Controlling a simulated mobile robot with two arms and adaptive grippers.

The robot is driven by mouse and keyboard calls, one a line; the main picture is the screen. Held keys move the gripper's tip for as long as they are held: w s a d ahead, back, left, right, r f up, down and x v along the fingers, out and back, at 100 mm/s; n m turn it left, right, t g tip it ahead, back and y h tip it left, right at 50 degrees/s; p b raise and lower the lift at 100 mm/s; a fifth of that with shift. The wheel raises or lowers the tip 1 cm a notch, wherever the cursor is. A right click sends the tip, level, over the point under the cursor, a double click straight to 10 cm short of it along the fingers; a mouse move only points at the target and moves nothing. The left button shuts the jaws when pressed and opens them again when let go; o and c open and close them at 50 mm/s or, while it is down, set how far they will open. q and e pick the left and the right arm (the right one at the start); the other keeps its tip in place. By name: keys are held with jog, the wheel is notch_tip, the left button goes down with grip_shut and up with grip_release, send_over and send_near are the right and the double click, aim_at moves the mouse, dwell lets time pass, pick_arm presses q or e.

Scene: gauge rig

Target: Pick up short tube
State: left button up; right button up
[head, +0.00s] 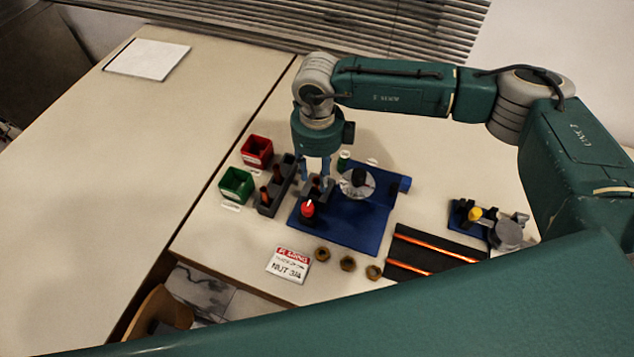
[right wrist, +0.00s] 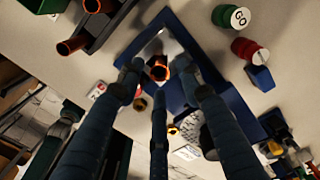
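In the right wrist view a short copper tube (right wrist: 158,68) stands open end up, among the fingertips of my right gripper (right wrist: 158,76). Its three dark fingers are spread around the tube, and gaps show beside it, so the gripper looks open. In the head view my right gripper (head: 315,180) points down over a small grey block on the blue mat (head: 350,228). The tube there is mostly hidden by the fingers. Other copper tubes (head: 265,195) stand in a dark rack (head: 284,181) left of the gripper. My left gripper is not in view.
Red (head: 257,151) and green (head: 236,185) bins stand left of the rack. A red-topped piece (head: 308,208) and a round white dial (head: 357,183) are close to the gripper. Brass rings (head: 347,263), a sign (head: 288,265) and a black tray (head: 410,270) with long copper tubes lie in front.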

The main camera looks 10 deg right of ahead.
jog(key=shift+f, duration=0.85)
jog(key=shift+c, duration=0.5)
grip_shut()
